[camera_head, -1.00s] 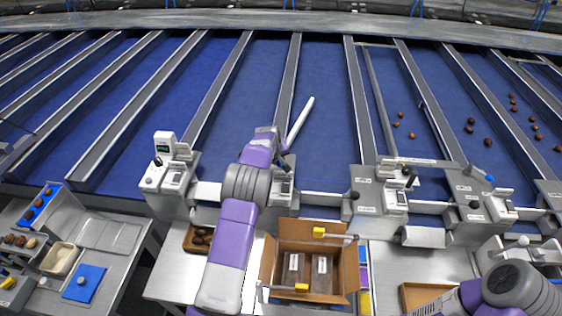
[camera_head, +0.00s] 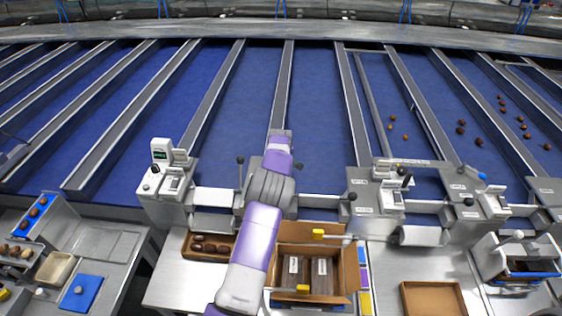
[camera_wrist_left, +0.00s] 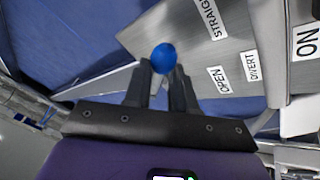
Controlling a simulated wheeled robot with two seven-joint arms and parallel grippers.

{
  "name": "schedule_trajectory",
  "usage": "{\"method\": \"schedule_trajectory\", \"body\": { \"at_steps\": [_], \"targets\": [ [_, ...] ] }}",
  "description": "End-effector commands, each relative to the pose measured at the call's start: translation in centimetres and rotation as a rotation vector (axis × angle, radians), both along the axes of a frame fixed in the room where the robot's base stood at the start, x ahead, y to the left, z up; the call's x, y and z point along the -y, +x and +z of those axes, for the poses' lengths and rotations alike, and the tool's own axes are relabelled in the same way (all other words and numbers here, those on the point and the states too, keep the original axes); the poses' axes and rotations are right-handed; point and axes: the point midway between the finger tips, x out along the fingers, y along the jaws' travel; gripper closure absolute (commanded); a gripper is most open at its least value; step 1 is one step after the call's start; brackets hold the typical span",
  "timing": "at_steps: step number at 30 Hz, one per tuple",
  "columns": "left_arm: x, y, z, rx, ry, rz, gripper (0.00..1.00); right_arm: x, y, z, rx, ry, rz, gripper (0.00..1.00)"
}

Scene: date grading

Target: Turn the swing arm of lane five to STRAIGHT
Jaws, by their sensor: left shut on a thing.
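My left gripper (camera_wrist_left: 163,82) is shut on a blue round knob (camera_wrist_left: 164,57) in the left wrist view. A plate (camera_wrist_left: 190,32) beside it carries the labels STRAIGHT, OPEN and DIVERT; STRAIGHT is at the top, OPEN and DIVERT lower right. A pale bar (camera_wrist_left: 95,85) runs left from near the knob over the blue belt. In the head view my left gripper (camera_head: 279,136) is over the lane divider at centre, and its wrist hides the knob and the plate. The swing arm is not visible there. My right gripper is out of view.
A black-knobbed lever (camera_head: 240,162) stands just left of my left wrist. A control box with a screen (camera_head: 162,150) is further left. An open carton (camera_head: 352,270) stands below the arm. Dates (camera_head: 405,138) lie on belts to the right.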

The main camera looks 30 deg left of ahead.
Motion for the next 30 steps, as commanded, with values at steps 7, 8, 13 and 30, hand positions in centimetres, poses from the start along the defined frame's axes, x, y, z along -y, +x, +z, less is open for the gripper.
{"method": "schedule_trajectory", "body": {
  "at_steps": [7,8,13,30],
  "targets": [
    [0.1,0.1,0.0,0.003,0.000,-0.001,0.50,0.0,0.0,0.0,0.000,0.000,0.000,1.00],
    [0.1,0.1,0.0,0.003,0.000,-0.001,0.50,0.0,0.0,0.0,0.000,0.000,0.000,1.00],
    [0.0,0.1,0.0,0.002,0.001,-0.001,0.50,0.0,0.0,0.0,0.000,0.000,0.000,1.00],
    [1.9,-2.3,5.8,0.005,0.001,-0.002,0.50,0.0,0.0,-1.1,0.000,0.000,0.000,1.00]
  ]
}}
